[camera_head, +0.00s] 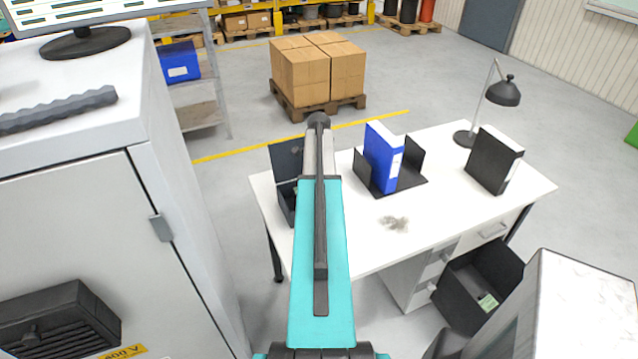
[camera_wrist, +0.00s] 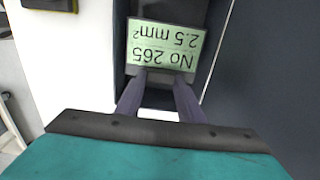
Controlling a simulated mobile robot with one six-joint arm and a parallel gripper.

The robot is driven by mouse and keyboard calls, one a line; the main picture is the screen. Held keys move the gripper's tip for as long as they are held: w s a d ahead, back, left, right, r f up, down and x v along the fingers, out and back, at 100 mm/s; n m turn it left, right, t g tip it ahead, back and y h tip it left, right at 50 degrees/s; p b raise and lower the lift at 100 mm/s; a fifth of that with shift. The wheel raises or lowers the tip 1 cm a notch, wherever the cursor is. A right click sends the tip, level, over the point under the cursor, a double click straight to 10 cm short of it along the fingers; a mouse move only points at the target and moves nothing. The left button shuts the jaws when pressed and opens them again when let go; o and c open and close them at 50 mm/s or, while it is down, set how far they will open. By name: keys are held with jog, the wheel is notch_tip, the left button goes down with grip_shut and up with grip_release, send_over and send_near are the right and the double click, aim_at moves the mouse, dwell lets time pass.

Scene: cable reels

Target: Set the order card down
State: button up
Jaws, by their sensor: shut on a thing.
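The order card (camera_wrist: 165,45) is pale green and reads "No 265 2.5 mm²", upside down in the wrist view. My gripper (camera_wrist: 160,82) is shut on the card's near edge, one finger at each side of the grip. The card is over a dark open box (camera_wrist: 213,45); I cannot tell whether it touches the box floor. A dark box with a raised lid (camera_head: 286,158) stands at the desk's left end, partly behind my arm.
The white desk (camera_head: 350,240) holds a blue binder (camera_head: 381,157) in a black holder, a black binder (camera_head: 494,160) and a lamp (camera_head: 503,92). A black bin (camera_head: 465,300) with a greenish item stands at the desk's front right. A tall grey cabinet (camera_head: 90,220) is at left.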

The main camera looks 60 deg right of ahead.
jog(key=shift+f, duration=0.2)
jog(key=o, duration=1.1)
jog(key=shift+c, duration=0.2)
jog(key=shift+r, duration=0.15)
jog(key=shift+r+p, duration=0.35)
jog(key=shift+r, duration=0.3)
notch_tip(320, 180, up, 12)
jog(key=b, duration=0.4)
jog(key=shift+f, duration=0.15)
jog(key=shift+s+f, duration=0.1)
